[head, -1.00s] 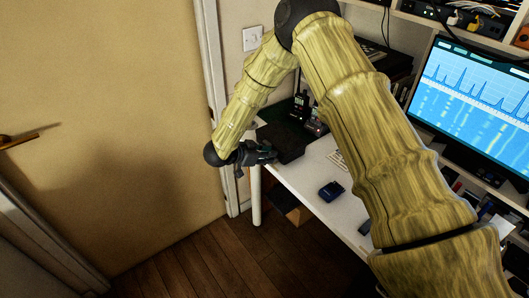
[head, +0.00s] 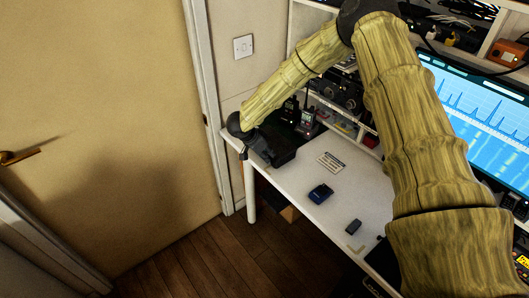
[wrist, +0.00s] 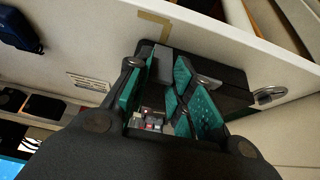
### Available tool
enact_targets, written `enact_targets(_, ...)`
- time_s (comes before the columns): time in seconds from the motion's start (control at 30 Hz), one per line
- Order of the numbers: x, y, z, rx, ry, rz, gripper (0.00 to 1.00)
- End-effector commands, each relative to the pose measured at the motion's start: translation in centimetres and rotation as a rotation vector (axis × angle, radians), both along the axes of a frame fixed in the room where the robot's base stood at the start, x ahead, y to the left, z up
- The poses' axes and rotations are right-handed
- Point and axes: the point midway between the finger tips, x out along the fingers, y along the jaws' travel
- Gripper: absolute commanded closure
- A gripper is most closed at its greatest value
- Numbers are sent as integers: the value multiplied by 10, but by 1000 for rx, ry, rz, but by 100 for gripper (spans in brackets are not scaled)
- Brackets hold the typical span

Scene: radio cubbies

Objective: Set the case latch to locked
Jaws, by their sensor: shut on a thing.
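The black case (head: 284,157) sits at the left end of the white desk, partly hidden by my gripper (head: 256,148). In the wrist view the dark case (wrist: 232,76) shows past the fingers. A small metal latch (wrist: 269,95) is on its edge, and another bright metal piece (wrist: 208,80) shows close to the right finger. My gripper (wrist: 170,82) has teal finger pads and is closed at the case. A grey piece (wrist: 162,64) shows between the pads. The fingers partly hide the contact, so I cannot tell which part of the case is gripped.
A dark blue object (head: 320,193), a small dark box (head: 353,227) and a printed card (head: 331,162) lie on the white desk (head: 357,190). Handheld radios (head: 307,122) stand behind the case. A monitor (head: 470,110) is at right. Wooden floor (head: 220,258) is open in front.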

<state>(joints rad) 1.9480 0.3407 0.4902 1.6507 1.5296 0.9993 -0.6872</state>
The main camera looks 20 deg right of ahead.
Motion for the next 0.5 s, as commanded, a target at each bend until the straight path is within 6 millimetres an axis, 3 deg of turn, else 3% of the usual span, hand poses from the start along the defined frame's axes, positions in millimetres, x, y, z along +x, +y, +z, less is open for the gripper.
enact_targets(0.4, 0, -1, 0, 5, 2, 0, 100)
enact_targets(0.43, 0, -1, 0, 4, 1, 0, 74)
enact_targets(0.5, 0, -1, 0, 3, 2, 0, 61)
